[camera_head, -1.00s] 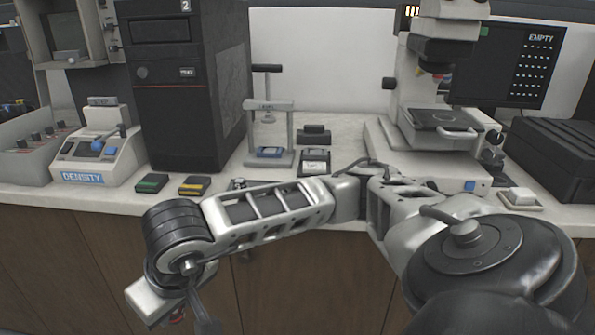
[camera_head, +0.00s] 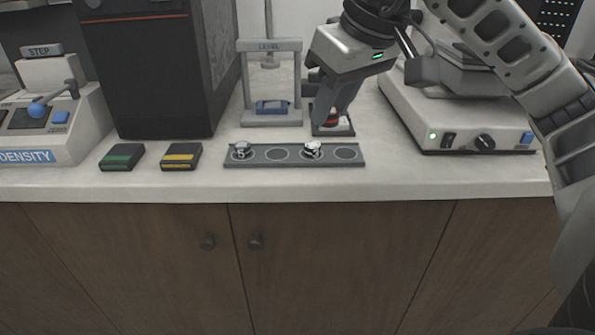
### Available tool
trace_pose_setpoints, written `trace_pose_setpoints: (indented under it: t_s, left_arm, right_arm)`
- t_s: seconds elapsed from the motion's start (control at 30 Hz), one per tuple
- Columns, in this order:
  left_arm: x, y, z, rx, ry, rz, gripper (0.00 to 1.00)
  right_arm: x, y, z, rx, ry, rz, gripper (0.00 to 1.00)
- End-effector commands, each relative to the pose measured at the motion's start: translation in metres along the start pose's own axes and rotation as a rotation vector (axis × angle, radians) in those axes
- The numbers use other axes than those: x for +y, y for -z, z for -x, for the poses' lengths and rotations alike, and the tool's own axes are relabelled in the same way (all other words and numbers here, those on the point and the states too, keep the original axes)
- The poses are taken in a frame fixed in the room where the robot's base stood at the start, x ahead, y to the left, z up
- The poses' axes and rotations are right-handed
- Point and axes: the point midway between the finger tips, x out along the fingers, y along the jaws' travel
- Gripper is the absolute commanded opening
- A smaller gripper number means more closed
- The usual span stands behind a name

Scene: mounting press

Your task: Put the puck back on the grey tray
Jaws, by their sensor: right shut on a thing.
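The grey tray (camera_head: 293,163) lies flat near the counter's front edge, with a row of round spots. Small silver pieces sit on its far-left spot (camera_head: 241,150) and on its third spot (camera_head: 312,149); the second and far-right spots are bare. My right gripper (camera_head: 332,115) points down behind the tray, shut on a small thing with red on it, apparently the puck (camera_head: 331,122). The fingers hide most of it. It is at a small black-and-white block (camera_head: 340,130); I cannot tell whether it rests on it. My left gripper is out of view.
The LEVEL press (camera_head: 270,118) with a blue block stands left of my right gripper. A white microscope base (camera_head: 470,135) stands to the right. Green (camera_head: 122,157) and yellow (camera_head: 181,156) striped boxes lie left of the tray. The counter strip right of the tray is clear.

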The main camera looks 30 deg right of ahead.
Motion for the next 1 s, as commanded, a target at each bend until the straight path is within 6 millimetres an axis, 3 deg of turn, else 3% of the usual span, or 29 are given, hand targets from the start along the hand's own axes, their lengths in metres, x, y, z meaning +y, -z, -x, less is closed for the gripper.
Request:
trace_pose_setpoints:
  t_s: [0.1,0.23,0.57,0.8,1.0]
  left_arm:
    - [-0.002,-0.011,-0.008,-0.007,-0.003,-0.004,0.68]
    - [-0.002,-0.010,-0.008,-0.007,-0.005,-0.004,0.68]
    - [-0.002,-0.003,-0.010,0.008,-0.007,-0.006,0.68]
    - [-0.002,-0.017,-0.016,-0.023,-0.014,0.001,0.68]
    - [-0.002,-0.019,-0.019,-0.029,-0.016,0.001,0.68]
  right_arm:
    - [0.007,-0.008,0.023,0.003,0.021,0.048,0.04]
    - [0.007,-0.002,0.024,-0.005,0.032,0.071,0.04]
    - [0.001,0.057,-0.039,-0.008,0.032,0.072,0.04]
    - [-0.001,0.071,-0.090,-0.007,0.030,0.070,0.04]
    - [-0.001,0.076,-0.103,-0.006,0.031,0.071,0.04]
